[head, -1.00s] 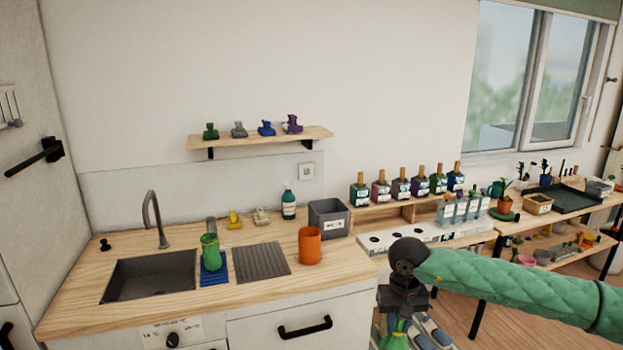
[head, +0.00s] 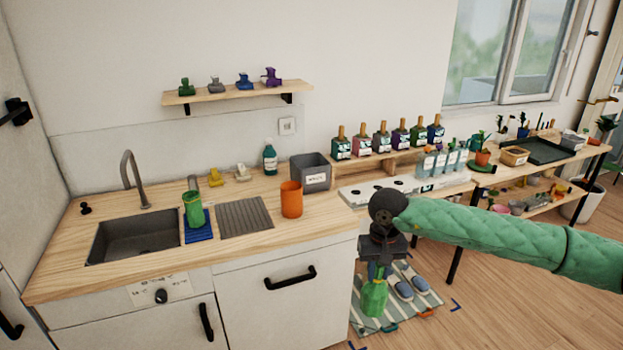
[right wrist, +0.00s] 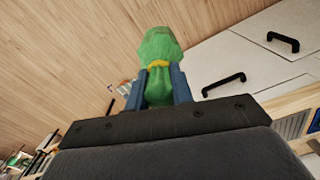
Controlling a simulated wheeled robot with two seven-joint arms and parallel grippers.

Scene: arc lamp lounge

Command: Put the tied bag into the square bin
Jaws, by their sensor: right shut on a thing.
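The tied bag (head: 374,297) is green and hangs from my right gripper (head: 377,268), to the right of the counter's front edge and above the floor mat. In the right wrist view the bag (right wrist: 160,50) shows a yellow tie, and the two blue fingers of my right gripper (right wrist: 164,84) are shut on it. The square bin (head: 311,173) is grey with a white label and stands at the counter's back right corner. It is open at the top; its bottom is hidden. My left gripper is not in view.
An orange round container (head: 291,199) stands on the counter in front of the bin. A teal bottle (head: 270,159) is left of the bin. A green item (head: 193,209) stands on a blue mat by the sink (head: 135,238). Slippers lie on the striped mat (head: 360,325).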

